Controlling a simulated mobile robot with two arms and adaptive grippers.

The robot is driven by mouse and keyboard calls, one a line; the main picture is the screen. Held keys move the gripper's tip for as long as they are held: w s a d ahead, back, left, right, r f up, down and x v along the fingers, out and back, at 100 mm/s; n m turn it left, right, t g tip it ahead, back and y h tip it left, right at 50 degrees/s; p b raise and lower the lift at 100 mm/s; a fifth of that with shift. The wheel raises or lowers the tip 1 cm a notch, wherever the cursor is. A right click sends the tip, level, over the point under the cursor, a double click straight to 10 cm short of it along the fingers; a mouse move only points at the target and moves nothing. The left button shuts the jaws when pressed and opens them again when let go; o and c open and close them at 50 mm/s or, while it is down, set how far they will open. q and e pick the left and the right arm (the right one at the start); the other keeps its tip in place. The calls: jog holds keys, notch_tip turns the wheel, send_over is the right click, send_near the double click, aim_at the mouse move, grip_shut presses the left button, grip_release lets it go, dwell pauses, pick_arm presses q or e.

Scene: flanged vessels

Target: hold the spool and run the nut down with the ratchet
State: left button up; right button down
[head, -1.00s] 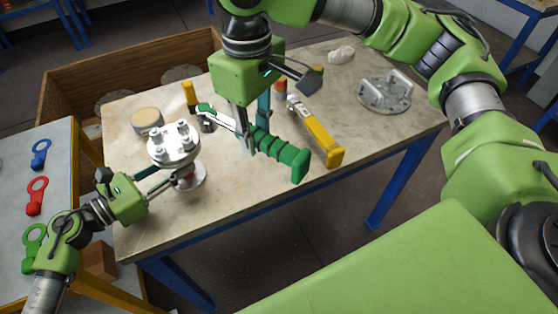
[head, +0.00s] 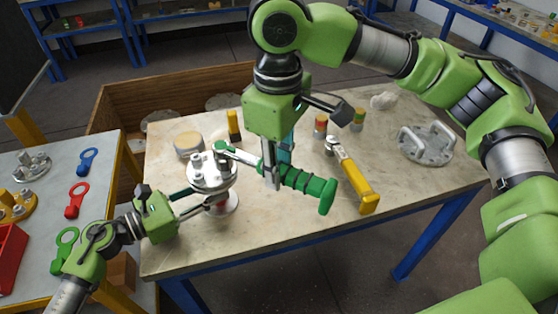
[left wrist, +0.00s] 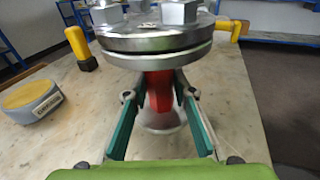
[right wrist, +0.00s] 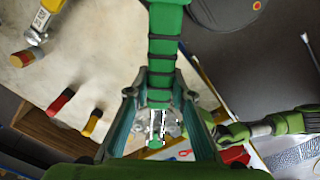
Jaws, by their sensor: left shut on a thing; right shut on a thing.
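The spool (head: 206,178) stands upright on the table, with a grey flange carrying bolts and nuts. Its red neck (left wrist: 160,90) shows in the left wrist view. My left gripper (head: 207,201) is shut around that neck below the flange, one finger on each side. My right gripper (head: 272,178) is shut on the green-handled ratchet (head: 312,187), which it holds above the table. The ratchet's head is at the flange's back right edge in the head view. I cannot tell whether it sits on a nut. The handle (right wrist: 163,50) also shows in the right wrist view.
A yellow-handled wrench (head: 358,187) lies right of the ratchet. A round flange with two handles (head: 427,145) lies at the table's right. A round tin (head: 188,143) and a yellow-handled tool (head: 234,125) are behind the spool. The table's front is clear.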

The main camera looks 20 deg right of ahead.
pick_arm(q)
jog(key=shift+w, duration=0.1)
pick_arm(e)
jog(key=shift+f, duration=0.1)
jog(key=shift+f, duration=1.1)
jog(key=shift+a, duration=0.1)
jog(key=shift+s+a+m, duration=0.25)
jog(key=shift+m, duration=0.05)
jog(key=s+a+m, duration=0.3)
jog(key=a+m, duration=0.7)
notch_tip(320, 180, up, 5)
dwell(0.5)
